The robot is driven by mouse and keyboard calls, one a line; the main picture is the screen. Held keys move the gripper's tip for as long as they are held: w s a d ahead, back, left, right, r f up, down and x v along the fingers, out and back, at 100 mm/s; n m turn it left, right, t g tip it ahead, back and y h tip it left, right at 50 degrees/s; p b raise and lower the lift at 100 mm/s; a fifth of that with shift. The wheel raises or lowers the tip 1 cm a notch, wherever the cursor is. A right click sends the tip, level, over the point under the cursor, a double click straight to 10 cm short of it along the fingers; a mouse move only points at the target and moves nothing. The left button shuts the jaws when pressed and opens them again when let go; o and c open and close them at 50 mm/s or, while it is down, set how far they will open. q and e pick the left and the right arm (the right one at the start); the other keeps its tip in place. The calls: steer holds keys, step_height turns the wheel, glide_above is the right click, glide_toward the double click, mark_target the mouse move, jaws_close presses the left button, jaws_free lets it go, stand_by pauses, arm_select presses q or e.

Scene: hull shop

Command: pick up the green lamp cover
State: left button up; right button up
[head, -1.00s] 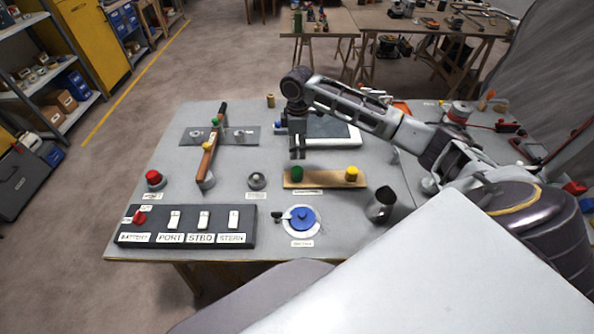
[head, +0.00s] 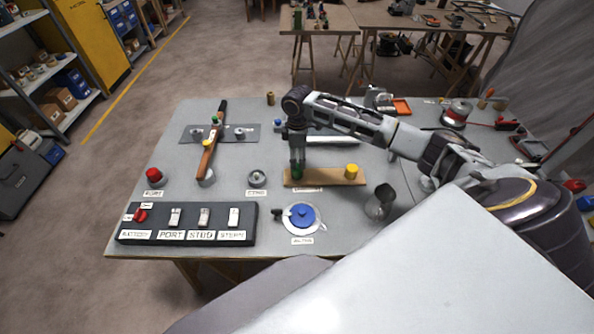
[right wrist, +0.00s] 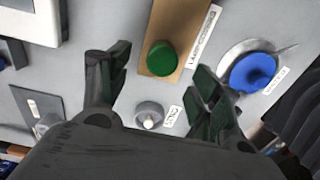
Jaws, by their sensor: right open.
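The green lamp cover (head: 298,175) is at the left end of a wooden strip (head: 325,179) on the grey bench. It shows as a round green top (right wrist: 161,58) in the right wrist view. My right gripper (head: 297,163) points down right at the cover and partly hides it in the head view. In the right wrist view the two fingers (right wrist: 158,68) are spread, with the cover in line with the gap between them. I cannot tell whether the fingertips are above it or beside it. My left gripper is not in view.
A yellow cover (head: 351,171) stands at the strip's right end. A blue knob on a white disc (head: 303,217), a silver knob (head: 257,178), a switch panel (head: 186,240) and a dark metal cup (head: 379,203) are close by. A wooden-handled lever (head: 208,158) stands to the left.

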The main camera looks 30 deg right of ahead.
mark_target(298, 167)
steer(key=shift+f, duration=1.2)
steer(key=shift+s+f+p, duration=0.15)
steer(key=shift+f+p, duration=0.05)
steer(key=shift+f, duration=1.1)
steer(key=shift+s+f+p, duration=0.1)
steer(key=shift+f+p, duration=0.1)
steer(key=shift+f, duration=1.1)
steer(key=c, duration=0.9)
